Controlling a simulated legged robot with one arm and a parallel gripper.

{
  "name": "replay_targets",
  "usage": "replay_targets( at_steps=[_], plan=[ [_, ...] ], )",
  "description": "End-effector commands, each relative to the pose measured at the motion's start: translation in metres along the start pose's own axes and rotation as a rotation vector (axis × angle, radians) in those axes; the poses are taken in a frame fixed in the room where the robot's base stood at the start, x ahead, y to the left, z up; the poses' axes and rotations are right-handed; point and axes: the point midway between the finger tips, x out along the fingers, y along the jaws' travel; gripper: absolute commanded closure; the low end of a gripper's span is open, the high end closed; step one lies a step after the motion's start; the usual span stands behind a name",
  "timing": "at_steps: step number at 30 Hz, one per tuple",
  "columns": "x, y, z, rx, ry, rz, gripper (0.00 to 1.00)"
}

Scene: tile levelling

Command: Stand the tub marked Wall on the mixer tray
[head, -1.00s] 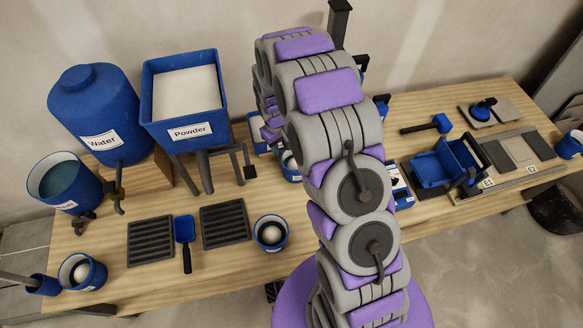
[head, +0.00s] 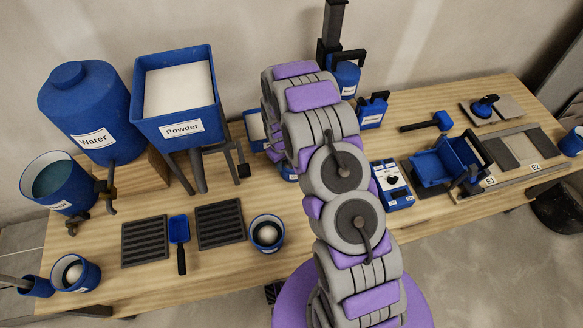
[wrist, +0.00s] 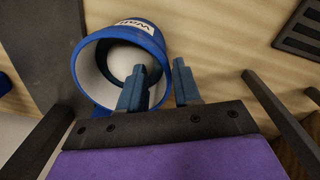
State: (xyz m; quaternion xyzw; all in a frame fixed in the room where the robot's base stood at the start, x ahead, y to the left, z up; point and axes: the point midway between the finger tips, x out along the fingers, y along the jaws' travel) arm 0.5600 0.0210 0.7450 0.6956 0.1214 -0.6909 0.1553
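The tub marked Wall (wrist: 84,68) is blue with a pale inside and a white ball-like shape in it. It fills the upper left of the wrist view, its label at the top. My gripper (wrist: 160,88) is open, its fingers apart on either side of the tub's right wall: one overlaps the mouth, the other is outside. I cannot tell whether either touches. In the head view my gripper is hidden behind my arm. The mixer (head: 333,25) has a black column; its tray is hidden by my arm there.
A flat dark surface (wrist: 40,40) lies left of the tub in the wrist view. Grooved dark trays (head: 220,224), a small front tub (head: 266,234), the Powder hopper (head: 180,100) and the Water tank (head: 90,110) stand left. A blue-and-white device (head: 392,185) is right of my arm.

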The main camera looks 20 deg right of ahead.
Motion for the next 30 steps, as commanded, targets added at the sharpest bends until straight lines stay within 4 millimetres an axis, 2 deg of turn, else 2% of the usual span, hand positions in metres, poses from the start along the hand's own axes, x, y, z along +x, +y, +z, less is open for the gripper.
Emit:
replay_targets(
  at_steps=[5,11,14,22,30],
  plan=[
    [0.011,-0.005,-0.003,0.0,-0.002,0.006,0.67],
    [0.04,-0.011,-0.011,-0.002,-0.004,0.012,0.67],
    [0.053,-0.01,-0.009,-0.001,-0.007,0.01,0.67],
    [0.054,-0.004,-0.006,0.001,0.001,0.002,0.67],
    [0.054,-0.007,-0.008,-0.001,-0.001,0.007,0.93]
  ],
)
